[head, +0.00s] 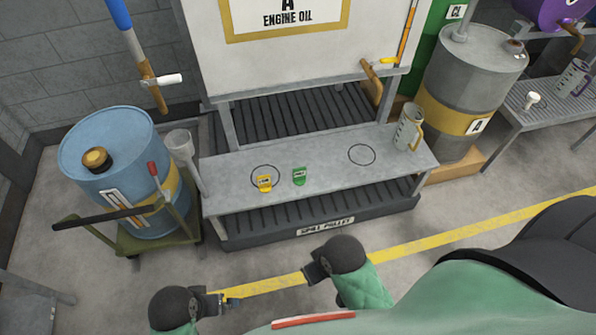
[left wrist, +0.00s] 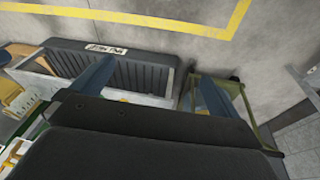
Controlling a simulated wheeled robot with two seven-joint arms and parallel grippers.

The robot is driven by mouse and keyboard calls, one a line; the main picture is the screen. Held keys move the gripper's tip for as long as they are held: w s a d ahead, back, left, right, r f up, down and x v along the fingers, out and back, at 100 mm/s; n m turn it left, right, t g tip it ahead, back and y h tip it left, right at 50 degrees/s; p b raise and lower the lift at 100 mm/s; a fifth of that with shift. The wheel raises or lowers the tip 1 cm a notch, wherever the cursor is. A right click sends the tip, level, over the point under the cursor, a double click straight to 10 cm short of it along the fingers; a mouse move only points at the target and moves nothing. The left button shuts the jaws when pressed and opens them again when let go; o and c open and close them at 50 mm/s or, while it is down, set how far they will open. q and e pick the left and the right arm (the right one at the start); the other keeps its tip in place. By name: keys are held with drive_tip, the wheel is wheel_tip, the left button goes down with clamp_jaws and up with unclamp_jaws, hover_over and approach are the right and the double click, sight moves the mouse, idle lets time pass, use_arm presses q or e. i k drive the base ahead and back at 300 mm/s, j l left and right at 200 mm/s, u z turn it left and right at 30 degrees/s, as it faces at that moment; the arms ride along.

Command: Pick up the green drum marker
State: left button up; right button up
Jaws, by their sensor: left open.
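The green drum marker (head: 299,177) stands on the grey bench in the head view, right of a yellow marker (head: 264,183). Nothing touches it. My left gripper (head: 230,302) is low in the head view, in front of the bench and well apart from the marker. In the left wrist view its two fingers (left wrist: 155,70) are spread, with nothing held between them. My right gripper (head: 308,273) is also in front of the bench, apart from the marker; its jaws are too small to judge. I cannot make out the green marker in the left wrist view.
The bench (head: 225,171) stands over a black spill pallet (head: 270,237). A measuring jug (head: 408,128) is at its right end. A blue drum (head: 110,160) on a green cart is left of the bench, with a funnel (head: 180,145) between. A grey drum (head: 470,75) stands right.

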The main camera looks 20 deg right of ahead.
sight(299, 174)
drive_tip(key=i+l+u, duration=0.1)
drive_tip(key=l+u, duration=0.15)
drive_tip(key=l, duration=1.3)
drive_tip(key=l+u, duration=0.25)
drive_tip(key=l, duration=1.3)
